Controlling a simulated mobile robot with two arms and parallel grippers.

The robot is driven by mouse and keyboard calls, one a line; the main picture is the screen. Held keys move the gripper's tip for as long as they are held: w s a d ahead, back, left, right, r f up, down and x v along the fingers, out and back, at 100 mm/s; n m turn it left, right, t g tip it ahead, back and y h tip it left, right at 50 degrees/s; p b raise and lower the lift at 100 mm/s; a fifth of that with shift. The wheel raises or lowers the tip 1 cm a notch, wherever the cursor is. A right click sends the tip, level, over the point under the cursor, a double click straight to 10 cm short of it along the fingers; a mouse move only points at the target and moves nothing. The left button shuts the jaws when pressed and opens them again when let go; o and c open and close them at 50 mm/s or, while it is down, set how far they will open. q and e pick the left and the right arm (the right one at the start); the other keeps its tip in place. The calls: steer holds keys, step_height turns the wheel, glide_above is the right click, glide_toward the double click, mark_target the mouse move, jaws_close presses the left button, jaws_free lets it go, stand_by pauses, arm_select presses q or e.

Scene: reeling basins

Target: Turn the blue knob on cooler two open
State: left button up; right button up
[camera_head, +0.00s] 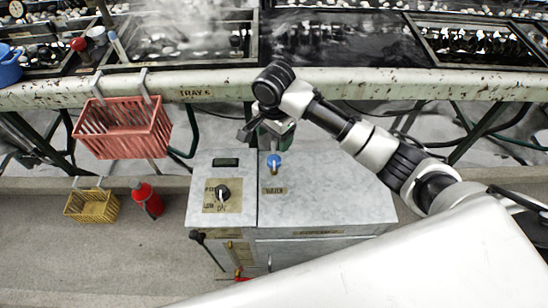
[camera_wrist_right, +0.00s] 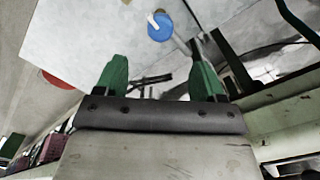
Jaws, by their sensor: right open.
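The blue knob (camera_head: 274,161) sits on the pale top of the grey cabinet (camera_head: 330,195), with a small label below it. My right gripper (camera_head: 262,137) hangs just behind and slightly left of the knob, apart from it as far as I can tell. In the right wrist view the blue knob (camera_wrist_right: 160,27) shows beyond the green fingertips of my right gripper (camera_wrist_right: 160,80), which stand wide apart with nothing between them. My left gripper is not in view.
A red basket (camera_head: 122,127) hangs from the pale rail (camera_head: 225,84) behind the cabinet. A yellow basket (camera_head: 91,205) and a red canister (camera_head: 148,199) are at the left. Basins run along the back.

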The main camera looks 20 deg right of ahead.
mark_target(274, 159)
step_height(274, 159, down, 10)
steer(key=shift+f+b, duration=0.25)
steer(key=shift+b, duration=0.5)
